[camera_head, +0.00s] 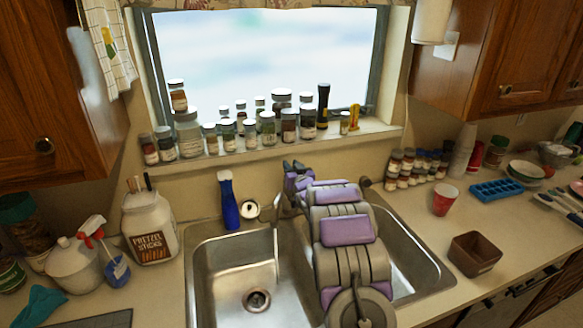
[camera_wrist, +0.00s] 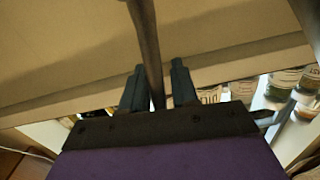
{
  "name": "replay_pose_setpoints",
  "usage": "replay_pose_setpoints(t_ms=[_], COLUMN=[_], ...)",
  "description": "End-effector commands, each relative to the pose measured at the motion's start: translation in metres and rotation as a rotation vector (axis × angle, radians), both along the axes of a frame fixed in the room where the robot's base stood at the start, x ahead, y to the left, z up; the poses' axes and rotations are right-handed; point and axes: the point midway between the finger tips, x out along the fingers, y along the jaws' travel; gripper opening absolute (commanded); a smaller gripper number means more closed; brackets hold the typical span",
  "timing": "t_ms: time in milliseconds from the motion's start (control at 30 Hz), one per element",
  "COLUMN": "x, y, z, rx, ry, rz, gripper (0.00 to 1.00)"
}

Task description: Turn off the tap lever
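The tap is mostly hidden behind my arm in the head view. A small metal part (camera_head: 277,205) shows just left of the arm behind the sink, and I cannot tell if it is the lever. My gripper (camera_head: 293,167) is behind the sink, below the window sill. In the wrist view my gripper (camera_wrist: 157,78) has its two dark fingers apart. A dark rod (camera_wrist: 148,40), apparently part of the tap, runs between them. A gap shows beside the right finger; contact with the left finger is unclear.
A double steel sink (camera_head: 235,262) lies under my arm. A blue bottle (camera_head: 228,202) stands left of the tap area. Several jars (camera_head: 268,128) line the window sill. A red cup (camera_head: 445,200) and a brown box (camera_head: 475,253) stand on the right counter.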

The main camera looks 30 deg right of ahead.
Motion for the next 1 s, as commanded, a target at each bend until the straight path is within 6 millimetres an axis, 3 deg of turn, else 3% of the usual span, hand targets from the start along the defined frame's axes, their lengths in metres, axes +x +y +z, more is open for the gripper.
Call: replay_pose_setpoints(t_ms=[300,767,1000], x=[-0.0001,-0.0006,-0.0092], y=[-0.0013,-0.0013,-0.0005], z=[-0.0003,-0.0008,-0.0055], rx=[0.001,0.001,-0.005], ry=[0.000,-0.009,-0.118], rz=[-0.001,-0.001,-0.002], gripper=[0.00,0.00,0.00])
